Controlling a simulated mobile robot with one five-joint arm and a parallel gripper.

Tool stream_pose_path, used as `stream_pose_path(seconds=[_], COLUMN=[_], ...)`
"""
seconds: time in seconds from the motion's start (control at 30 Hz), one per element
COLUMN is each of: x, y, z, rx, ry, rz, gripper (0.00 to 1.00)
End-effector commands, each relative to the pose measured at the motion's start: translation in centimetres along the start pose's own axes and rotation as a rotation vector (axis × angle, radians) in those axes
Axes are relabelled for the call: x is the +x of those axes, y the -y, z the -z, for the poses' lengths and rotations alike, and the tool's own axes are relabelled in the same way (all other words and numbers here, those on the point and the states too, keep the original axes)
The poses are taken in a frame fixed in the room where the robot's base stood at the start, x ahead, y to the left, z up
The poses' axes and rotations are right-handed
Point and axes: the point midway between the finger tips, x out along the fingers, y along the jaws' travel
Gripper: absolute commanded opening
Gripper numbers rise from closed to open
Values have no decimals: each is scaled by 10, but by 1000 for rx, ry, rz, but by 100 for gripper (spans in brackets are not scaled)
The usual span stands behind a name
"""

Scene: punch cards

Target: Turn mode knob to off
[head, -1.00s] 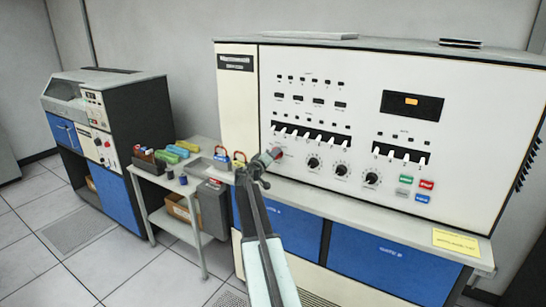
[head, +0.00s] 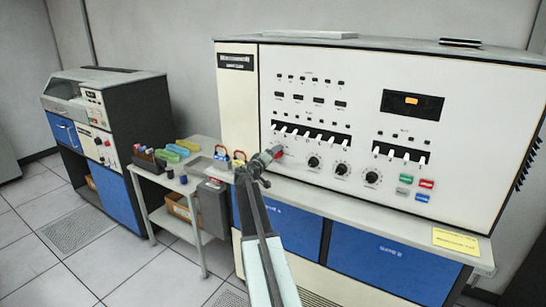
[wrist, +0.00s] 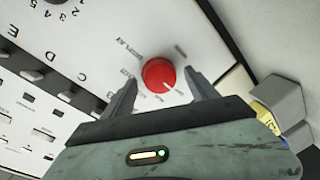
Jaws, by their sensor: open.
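A round red knob (wrist: 158,75) sits on the white panel in the wrist view, with small labels around it. One reads DISPLAY; the others are too small or blurred to read surely. A short pale mark on the knob points toward the lower right. My gripper (wrist: 161,84) is open, with one finger on each side of the knob and a gap visible beside it. In the head view my gripper (head: 271,156) is at the lower left of the console's panel (head: 350,75). The knob is mostly hidden there by the gripper.
Three black knobs (head: 342,168) and rows of white switches (head: 310,136) are right of my gripper on the panel. A ledge (head: 350,205) juts out below. A side table (head: 190,187) with blocks and padlocks stands at left. Open floor lies front left.

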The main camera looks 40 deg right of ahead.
Motion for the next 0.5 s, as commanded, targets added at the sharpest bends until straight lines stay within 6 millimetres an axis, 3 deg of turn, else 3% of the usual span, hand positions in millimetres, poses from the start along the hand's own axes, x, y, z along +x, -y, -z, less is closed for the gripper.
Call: stream_pose_path(seconds=[0.17, 0.5], x=[-8, -70], y=[0, -1], z=[0, -1], rx=[0, -1], ry=[-1, -1], rz=[0, 1], gripper=[68, 68])
